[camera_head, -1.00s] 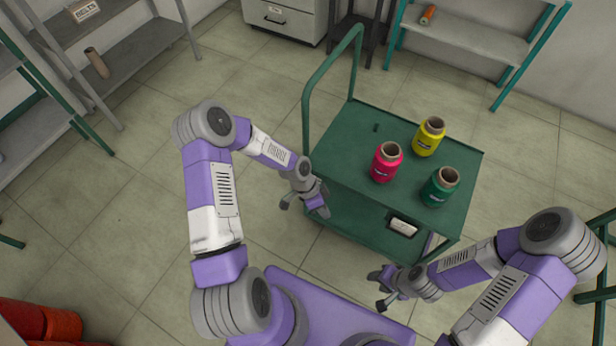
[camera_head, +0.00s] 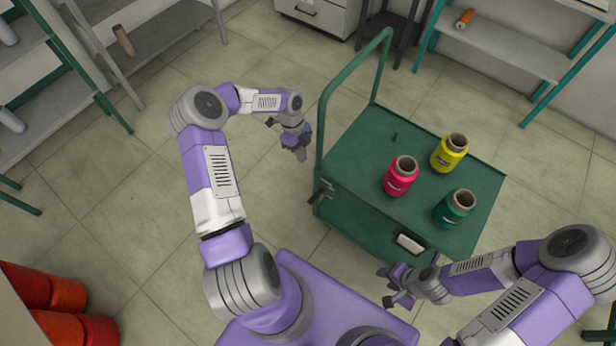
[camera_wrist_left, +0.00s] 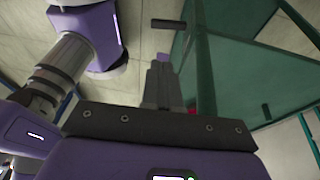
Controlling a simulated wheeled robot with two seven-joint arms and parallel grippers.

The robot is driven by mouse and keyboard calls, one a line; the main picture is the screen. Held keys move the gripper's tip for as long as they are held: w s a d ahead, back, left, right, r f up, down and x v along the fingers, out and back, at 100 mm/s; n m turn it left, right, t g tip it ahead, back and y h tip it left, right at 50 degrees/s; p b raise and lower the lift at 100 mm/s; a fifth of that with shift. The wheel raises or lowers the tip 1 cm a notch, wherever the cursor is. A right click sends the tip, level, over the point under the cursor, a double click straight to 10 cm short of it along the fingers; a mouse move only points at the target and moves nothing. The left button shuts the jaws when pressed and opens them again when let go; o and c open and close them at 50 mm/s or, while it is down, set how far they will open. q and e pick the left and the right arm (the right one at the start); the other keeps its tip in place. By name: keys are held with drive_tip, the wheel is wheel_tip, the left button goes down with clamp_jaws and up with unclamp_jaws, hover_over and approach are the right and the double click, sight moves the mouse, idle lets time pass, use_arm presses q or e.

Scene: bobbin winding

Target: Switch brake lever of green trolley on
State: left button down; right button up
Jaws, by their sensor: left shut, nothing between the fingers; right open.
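The green trolley (camera_head: 358,172) stands ahead of me with its push handle (camera_head: 322,130) on its left side. A dark lever (camera_head: 322,191) sticks out at the trolley's near left corner; I take it for the brake lever. I cannot tell its on or off position. A dark bar (camera_wrist_left: 168,24) in the left wrist view may be this lever. My left gripper (camera_head: 303,158) is shut and empty, left of the handle and apart from the lever. Its fingers (camera_wrist_left: 160,82) also show in the left wrist view. My right gripper (camera_head: 384,286) is open and empty before the trolley's near side.
Pink (camera_head: 400,178), yellow (camera_head: 449,155) and green (camera_head: 454,210) bobbins stand on the trolley top, near a small dark peg (camera_head: 394,136). Shelves (camera_head: 150,55) stand at the back left and a teal rack (camera_head: 500,45) at the back right. The floor left of the trolley is clear.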

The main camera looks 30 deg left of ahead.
sight(313, 199)
use_arm(q)
drive_tip(key=b+x, duration=0.4)
drive_tip(key=x, duration=1.5)
drive_tip(key=shift+f, duration=0.25)
